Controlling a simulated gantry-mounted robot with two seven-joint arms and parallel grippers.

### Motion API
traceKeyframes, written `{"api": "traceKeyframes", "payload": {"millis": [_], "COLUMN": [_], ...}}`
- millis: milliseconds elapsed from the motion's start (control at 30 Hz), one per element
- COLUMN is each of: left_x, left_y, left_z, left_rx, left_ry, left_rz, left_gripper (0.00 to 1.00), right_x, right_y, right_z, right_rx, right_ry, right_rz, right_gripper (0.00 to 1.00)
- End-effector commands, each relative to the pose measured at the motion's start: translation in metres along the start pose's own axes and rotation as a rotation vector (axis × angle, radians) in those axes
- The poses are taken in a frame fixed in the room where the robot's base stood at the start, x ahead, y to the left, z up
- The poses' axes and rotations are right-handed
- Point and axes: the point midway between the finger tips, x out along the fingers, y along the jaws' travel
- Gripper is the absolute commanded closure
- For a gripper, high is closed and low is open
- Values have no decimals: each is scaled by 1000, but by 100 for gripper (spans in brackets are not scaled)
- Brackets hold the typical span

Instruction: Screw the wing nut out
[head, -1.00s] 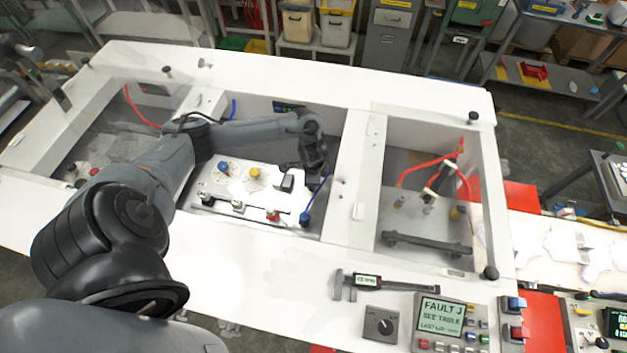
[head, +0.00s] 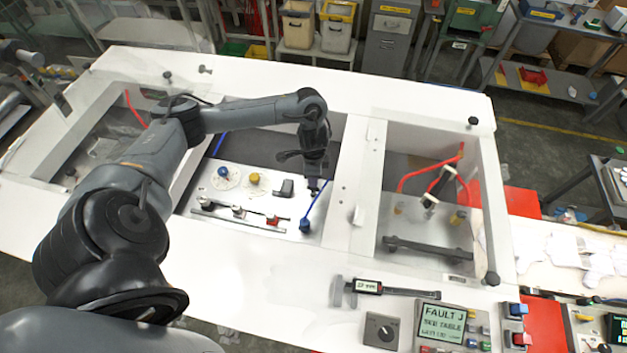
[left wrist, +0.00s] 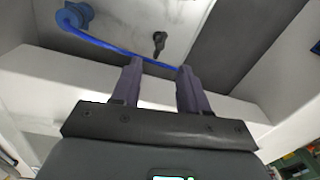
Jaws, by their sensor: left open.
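A small dark fitting that looks like the wing nut (left wrist: 159,42) stands on a pale panel in the left wrist view, ahead of the gap between my fingertips. I cannot make out its wings clearly. My left gripper (left wrist: 159,67) is open, and nothing is between its fingers. It is apart from the fitting. In the head view the left gripper (head: 314,188) points down over the right end of the middle bay's panel (head: 240,205). The fitting cannot be made out there. My right gripper does not show.
A blue connector (head: 305,224) with a blue cable sits close to my gripper; the cable crosses near the fitting in the left wrist view. The bay's white divider (head: 352,190) stands just right. A caliper (head: 370,287) lies in front.

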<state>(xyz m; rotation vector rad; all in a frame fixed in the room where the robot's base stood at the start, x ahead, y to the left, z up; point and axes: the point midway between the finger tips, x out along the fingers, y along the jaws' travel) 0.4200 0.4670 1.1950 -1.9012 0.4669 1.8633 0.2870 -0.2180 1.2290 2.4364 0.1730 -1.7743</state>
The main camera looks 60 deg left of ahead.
Motion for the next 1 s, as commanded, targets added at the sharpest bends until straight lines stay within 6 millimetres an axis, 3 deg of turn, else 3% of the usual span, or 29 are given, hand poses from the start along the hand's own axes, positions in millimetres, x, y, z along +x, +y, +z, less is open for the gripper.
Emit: {"api": "traceKeyframes", "payload": {"millis": [300,1000], "left_x": [-24,-26], "left_y": [0,1], "left_z": [0,0], "left_rx": [2,1], "left_ry": [0,-1], "left_rz": [-1,2], "left_gripper": [56,56], "right_x": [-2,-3], "right_y": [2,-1], "right_z": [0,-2], "right_rx": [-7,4], "right_ry": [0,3], "right_rz": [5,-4], "right_gripper": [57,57]}}
